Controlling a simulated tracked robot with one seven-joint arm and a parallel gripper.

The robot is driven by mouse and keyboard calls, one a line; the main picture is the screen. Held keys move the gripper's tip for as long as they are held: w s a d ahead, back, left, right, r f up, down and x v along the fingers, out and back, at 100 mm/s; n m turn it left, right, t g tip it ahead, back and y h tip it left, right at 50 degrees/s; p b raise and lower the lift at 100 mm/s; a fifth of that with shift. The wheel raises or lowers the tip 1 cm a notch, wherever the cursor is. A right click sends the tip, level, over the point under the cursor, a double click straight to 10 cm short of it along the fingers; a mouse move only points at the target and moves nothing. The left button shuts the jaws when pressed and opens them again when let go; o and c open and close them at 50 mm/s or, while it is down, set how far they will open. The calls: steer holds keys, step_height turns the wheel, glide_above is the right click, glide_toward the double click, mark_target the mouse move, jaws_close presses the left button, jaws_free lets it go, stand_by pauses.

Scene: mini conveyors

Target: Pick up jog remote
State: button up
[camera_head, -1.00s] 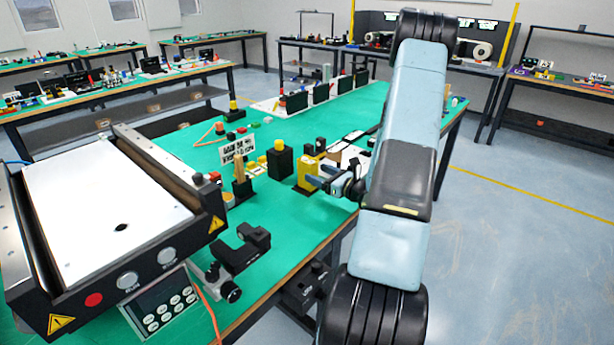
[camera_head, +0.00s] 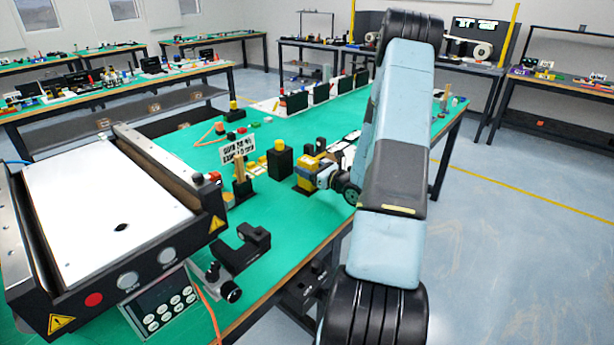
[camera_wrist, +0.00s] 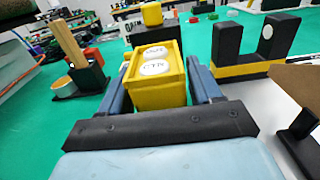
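The jog remote appears to be the yellow box with two white round labelled buttons on top; it stands in the middle of the wrist view (camera_wrist: 158,80) and on the green bench in the head view (camera_head: 304,170). My gripper (camera_wrist: 158,72) is open, with one blue-grey finger on each side of the yellow box. The left finger is close to the box's side, and a small gap shows at the right finger. In the head view my gripper (camera_head: 322,176) is at the box's right side and its fingers are largely hidden.
A black block with a yellow top (camera_head: 280,160) stands just left of the box. A black holder with wooden sticks (camera_wrist: 75,70) is at left in the wrist view, and a black and yellow U-shaped fixture (camera_wrist: 255,55) at right. A large machine (camera_head: 100,200) fills the bench's left.

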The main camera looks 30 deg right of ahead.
steer(key=c, duration=0.9)
steer(key=shift+o, duration=0.2)
